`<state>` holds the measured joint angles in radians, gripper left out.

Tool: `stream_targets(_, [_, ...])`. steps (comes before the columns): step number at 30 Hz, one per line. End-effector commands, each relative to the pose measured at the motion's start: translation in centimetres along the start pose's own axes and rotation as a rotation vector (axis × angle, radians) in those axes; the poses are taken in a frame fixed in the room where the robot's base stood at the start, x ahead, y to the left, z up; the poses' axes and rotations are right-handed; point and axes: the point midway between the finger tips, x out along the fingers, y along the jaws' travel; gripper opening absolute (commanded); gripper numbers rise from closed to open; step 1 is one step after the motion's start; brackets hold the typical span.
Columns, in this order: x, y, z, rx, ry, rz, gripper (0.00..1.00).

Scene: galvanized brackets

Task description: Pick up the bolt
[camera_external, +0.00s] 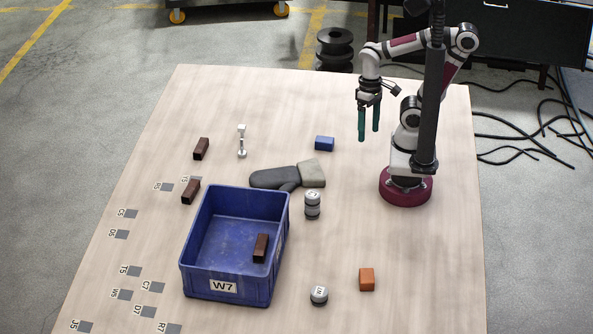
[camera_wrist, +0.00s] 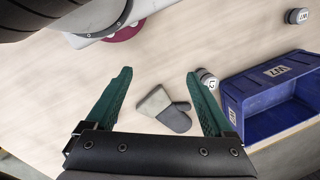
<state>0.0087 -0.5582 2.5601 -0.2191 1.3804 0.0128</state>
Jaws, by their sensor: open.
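A slim silver-white piece that looks like the bolt (camera_external: 242,142) stands upright on the table in the external view, left of the blue block and behind the glove. It has a pale blocky top, a thin shank and a wider foot. I cannot make it out in the wrist view. My gripper (camera_external: 368,135) hangs above the table in front of my base, well to the right of the bolt, with its green fingers pointing down. In the wrist view my gripper (camera_wrist: 159,75) is open, with nothing between the fingers.
A blue bin (camera_external: 184,245) holds a dark brown block (camera_external: 260,248). A grey glove (camera_external: 275,178) and a canister (camera_external: 312,204) lie between bin and gripper. Two brown blocks, a blue block (camera_external: 324,143), an orange block (camera_external: 367,279) and another canister (camera_external: 319,295) stand around.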

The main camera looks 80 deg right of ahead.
Motion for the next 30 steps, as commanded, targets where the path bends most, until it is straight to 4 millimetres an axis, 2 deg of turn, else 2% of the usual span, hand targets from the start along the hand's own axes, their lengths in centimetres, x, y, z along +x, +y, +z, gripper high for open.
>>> stream_targets(13, [0.0, 0.0, 0.0, 0.0, 0.0, 0.0, 0.87])
stream_targets(19, [0.0, 0.0, 0.0, 0.0, 0.0, 0.0, 0.51])
stream_targets(27, [0.0, 0.0, 0.0, 0.001, -0.002, -0.002, 0.49])
stream_targets(29, [0.2, -0.7, 0.1, 0.029, -0.034, -0.025, 0.49])
stream_targets(30, [0.4, -1.7, 0.0, 0.076, -0.083, -0.066, 0.49])
